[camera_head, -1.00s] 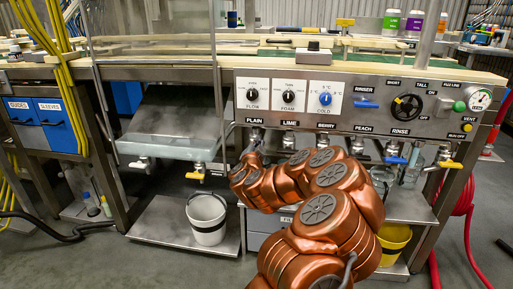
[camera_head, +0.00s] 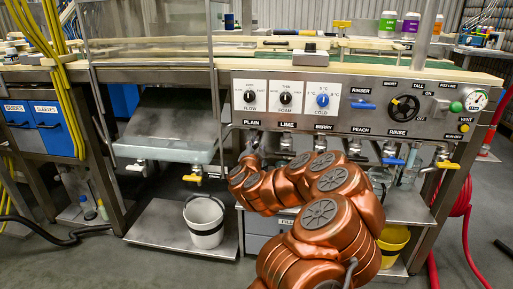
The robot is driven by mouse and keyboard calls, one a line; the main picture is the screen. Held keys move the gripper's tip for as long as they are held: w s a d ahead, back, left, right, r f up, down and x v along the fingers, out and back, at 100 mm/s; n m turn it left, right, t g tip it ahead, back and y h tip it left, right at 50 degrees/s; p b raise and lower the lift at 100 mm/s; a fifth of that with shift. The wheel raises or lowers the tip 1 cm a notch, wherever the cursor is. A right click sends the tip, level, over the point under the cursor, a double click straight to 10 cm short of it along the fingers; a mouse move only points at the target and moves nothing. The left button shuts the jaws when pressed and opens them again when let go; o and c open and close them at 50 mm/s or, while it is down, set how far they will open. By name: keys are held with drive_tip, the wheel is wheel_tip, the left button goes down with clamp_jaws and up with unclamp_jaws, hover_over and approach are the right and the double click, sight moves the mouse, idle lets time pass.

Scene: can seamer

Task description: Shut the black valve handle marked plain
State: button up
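The "PLAIN" label (camera_head: 251,123) is on the steel front panel, at the left end of a row of valve labels. The valve below it is mostly hidden behind the end of my copper arm, so I cannot make out its black handle or which way it points. My gripper (camera_head: 251,147) is at this spot, just under the label. It is small, dark and partly covered by my wrist. I cannot tell whether its fingers are open or shut, or whether they touch the handle.
Valves under "LIME" (camera_head: 286,139) and "BERRY" (camera_head: 320,140) stand close to the right, above my arm. Further right are a blue-handled valve (camera_head: 392,160) and a yellow-handled one (camera_head: 447,164). A white bucket (camera_head: 205,222) stands on the low shelf at left.

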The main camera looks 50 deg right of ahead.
sight(258, 116)
wheel_tip(258, 116, up, 10)
drive_tip(key=shift+r, duration=0.1)
idle(0.7)
